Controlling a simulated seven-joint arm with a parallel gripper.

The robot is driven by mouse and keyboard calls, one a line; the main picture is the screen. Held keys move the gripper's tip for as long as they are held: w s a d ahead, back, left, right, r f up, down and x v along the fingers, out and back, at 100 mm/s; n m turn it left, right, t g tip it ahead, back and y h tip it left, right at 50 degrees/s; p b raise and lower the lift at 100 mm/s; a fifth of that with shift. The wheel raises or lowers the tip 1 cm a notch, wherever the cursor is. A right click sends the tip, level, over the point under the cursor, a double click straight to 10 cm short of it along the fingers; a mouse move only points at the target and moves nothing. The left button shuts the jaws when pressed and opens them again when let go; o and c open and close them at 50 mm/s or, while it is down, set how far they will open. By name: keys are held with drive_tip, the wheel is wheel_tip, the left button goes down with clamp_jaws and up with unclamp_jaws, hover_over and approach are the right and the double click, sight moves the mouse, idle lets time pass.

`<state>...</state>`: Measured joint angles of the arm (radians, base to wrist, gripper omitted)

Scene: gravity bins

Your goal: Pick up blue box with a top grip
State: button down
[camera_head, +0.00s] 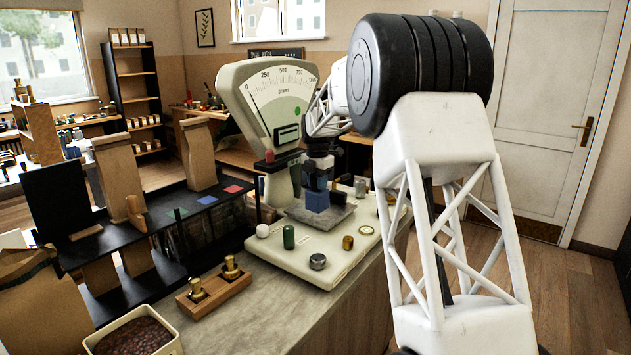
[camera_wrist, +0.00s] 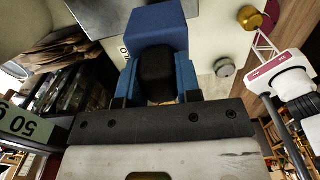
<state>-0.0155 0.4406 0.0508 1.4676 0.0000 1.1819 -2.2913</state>
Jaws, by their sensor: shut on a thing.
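The blue box (camera_head: 317,201) is at the metal plate (camera_head: 338,217) of the scale; I cannot tell whether it touches the plate. In the wrist view the blue box (camera_wrist: 152,27) shows beyond the fingers, with a black grip (camera_wrist: 156,70) on its near side. My gripper (camera_head: 318,178) is right above the box, pointing down. In the wrist view my gripper (camera_wrist: 158,75) has its two blue fingers on both sides of the black grip, shut on it. The fingers hide part of the grip in the head view.
The scale's dial (camera_head: 276,92) rises close behind my gripper. A green cylinder (camera_head: 289,237), a steel weight (camera_head: 317,261) and a brass weight (camera_head: 347,242) stand on the scale's base. A wooden holder (camera_head: 214,291) and a bean tray (camera_head: 172,346) are in front.

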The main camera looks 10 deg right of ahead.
drive_tip(key=s+r, duration=0.1)
drive_tip(key=s, duration=0.9)
drive_tip(key=shift+s, duration=0.25)
drive_tip(key=shift+d, duration=0.1)
drive_tip(key=shift+s, duration=0.1)
idle(1.1)
drive_tip(key=s+a+f, duration=0.3)
drive_tip(key=s+a, duration=0.6)
drive_tip(key=s, duration=0.2)
drive_tip(key=s+a+f, duration=0.4)
drive_tip(key=s+a, duration=0.6)
drive_tip(key=s, duration=0.1)
drive_tip(key=shift+s+f, duration=0.3)
drive_tip(key=shift+s, duration=0.05)
drive_tip(key=shift+a+f, duration=0.1)
drive_tip(key=shift+f, duration=0.05)
drive_tip(key=shift+f, duration=2.85)
drive_tip(key=shift+f, duration=0.5)
